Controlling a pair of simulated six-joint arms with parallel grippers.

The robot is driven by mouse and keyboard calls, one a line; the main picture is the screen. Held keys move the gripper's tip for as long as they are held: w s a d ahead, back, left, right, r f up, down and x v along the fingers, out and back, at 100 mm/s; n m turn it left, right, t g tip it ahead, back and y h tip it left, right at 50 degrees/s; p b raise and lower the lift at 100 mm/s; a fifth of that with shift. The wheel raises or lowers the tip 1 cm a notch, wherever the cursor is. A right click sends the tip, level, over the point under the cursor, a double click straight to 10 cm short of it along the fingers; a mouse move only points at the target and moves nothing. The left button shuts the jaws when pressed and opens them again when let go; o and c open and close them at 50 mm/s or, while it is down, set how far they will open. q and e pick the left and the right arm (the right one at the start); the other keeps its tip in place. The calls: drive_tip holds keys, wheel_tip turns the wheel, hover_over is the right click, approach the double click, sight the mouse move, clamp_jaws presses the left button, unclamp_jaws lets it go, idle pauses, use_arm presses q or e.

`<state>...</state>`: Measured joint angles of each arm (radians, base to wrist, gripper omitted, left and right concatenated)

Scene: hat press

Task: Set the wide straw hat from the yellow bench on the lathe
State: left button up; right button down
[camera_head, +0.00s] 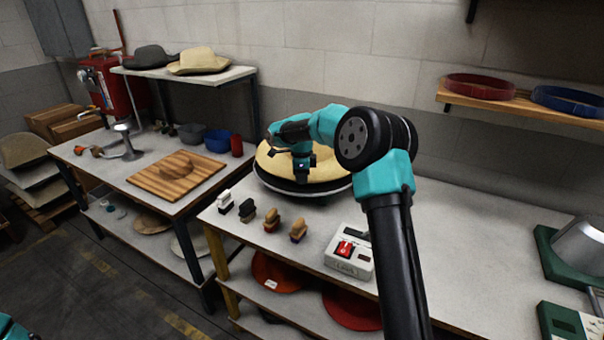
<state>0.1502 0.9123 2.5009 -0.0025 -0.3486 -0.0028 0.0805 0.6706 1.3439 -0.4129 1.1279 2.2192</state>
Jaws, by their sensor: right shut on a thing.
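The wide straw hat (328,165) is pale yellow and is at the centre of the camera_head view. It is over a round dark base with a pale rim (290,190), which looks like the lathe, on the middle bench. My right gripper (302,176) points down at the hat and is shut on it. The arm hides part of the hat, and I cannot tell whether the hat rests fully on the base. The yellow bench (216,250) has a yellow leg at its left front. My left gripper is out of view; only a teal bit of my left arm shows at bottom left.
Several brushes (272,220) and a control box with a red switch (350,250) stand in front of the hat. A wooden board (150,185) lies on the left table. Green-based equipment (575,255) stands at right.

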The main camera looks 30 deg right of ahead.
drive_tip(key=shift+f, duration=1.15)
idle(0.6)
drive_tip(key=c, duration=1.2)
unclamp_jaws()
drive_tip(key=shift+o, duration=0.2)
wheel_tip(320, 180, up, 18)
drive_tip(key=shift+a+f, duration=0.2)
drive_tip(key=shift+f, duration=0.05)
drive_tip(key=shift+f, duration=0.1)
